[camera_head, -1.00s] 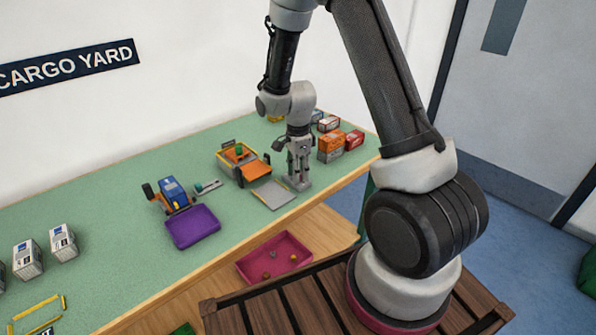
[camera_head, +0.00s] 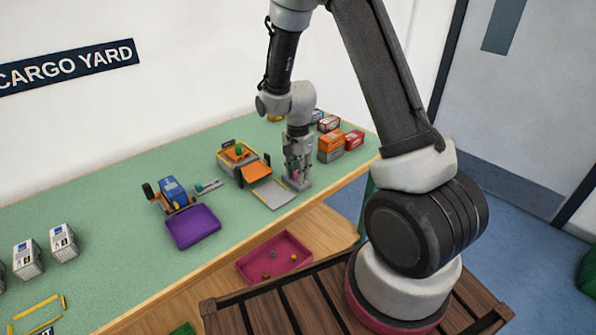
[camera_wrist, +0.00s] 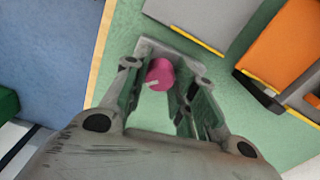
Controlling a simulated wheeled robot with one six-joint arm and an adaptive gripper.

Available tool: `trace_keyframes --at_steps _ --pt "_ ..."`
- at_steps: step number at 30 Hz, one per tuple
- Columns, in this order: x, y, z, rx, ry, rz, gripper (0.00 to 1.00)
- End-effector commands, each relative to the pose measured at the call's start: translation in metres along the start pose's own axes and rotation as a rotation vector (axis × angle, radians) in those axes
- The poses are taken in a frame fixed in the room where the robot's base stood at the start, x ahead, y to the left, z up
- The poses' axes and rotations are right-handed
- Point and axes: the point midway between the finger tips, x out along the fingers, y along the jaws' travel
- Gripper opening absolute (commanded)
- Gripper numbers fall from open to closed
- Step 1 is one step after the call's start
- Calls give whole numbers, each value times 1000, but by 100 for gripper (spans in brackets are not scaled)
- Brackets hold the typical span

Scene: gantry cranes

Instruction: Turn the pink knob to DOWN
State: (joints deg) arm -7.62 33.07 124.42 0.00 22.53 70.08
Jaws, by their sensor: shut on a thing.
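The pink knob (camera_wrist: 161,74) shows in the wrist view, between my gripper's fingers, with a pale pointer mark on its side facing lower left. It sits on a small grey base (camera_wrist: 151,47) near the bench's front edge. My gripper (camera_wrist: 158,84) points down over it and is shut on the knob. In the head view my gripper (camera_head: 297,180) stands at the right end of the bench, and only a small bit of pink shows between its fingers. The knob's labels cannot be read.
An orange and grey machine (camera_head: 256,171) and a flat grey plate (camera_head: 272,194) stand just left of my gripper. Several boxes (camera_head: 331,142) are close behind at right. A blue vehicle (camera_head: 174,194) and purple tray (camera_head: 192,226) are further left. A pink tray (camera_head: 274,257) sits below.

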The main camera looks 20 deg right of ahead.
Motion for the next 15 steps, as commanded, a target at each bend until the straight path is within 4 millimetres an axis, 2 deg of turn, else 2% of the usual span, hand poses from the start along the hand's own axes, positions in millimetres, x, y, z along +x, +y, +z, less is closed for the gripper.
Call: trace_keyframes --at_steps 15 --pt "0 0 0 -488 1 -1 3"
